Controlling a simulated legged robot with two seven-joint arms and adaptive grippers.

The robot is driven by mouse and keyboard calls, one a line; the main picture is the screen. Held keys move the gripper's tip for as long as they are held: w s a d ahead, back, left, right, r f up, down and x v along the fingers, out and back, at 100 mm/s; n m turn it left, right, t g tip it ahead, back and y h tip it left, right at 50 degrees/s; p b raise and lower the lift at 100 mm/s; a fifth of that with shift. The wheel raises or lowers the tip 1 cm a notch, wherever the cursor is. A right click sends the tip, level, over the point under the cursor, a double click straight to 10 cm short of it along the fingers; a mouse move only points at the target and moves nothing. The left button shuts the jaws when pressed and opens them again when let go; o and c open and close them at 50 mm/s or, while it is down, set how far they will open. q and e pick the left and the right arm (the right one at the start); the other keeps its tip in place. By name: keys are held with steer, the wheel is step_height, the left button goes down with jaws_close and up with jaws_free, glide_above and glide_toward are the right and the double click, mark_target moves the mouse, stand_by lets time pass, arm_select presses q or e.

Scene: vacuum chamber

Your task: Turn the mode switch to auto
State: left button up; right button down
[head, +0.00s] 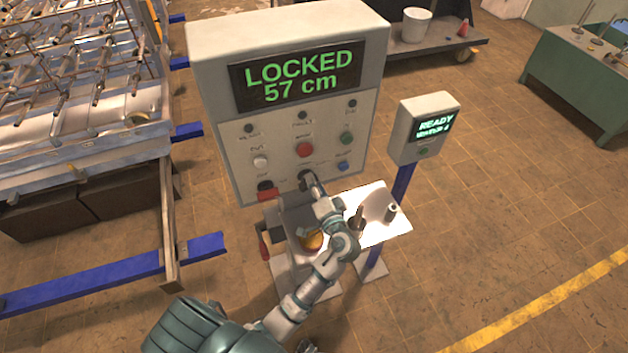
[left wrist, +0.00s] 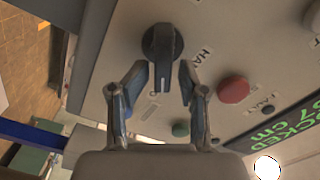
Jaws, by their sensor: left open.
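The mode switch (left wrist: 160,42) is a round black knob with a raised grip bar, in the upper middle of the left wrist view. Its bar points down in that view, toward my gripper's palm. A partly readable label beginning "HA" is printed beside it. My left gripper (left wrist: 162,76) is open, with one finger on each side of the bar; I cannot tell whether either touches it. In the head view my left gripper (head: 308,182) is at the lower middle of the control panel (head: 225,115) and largely hides the knob. My right gripper is not in view.
The panel display (head: 305,78) reads "LOCKED 57 cm". A red button (head: 304,150) sits just above the knob, and a red-and-black switch (head: 267,190) to its left. A small shelf (head: 384,230) holds objects below. A "READY" box (head: 425,128) stands on a blue post at right.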

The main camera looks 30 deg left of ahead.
arm_select(q)
steer(key=v, duration=1.1)
steer(key=shift+w+a, duration=0.1)
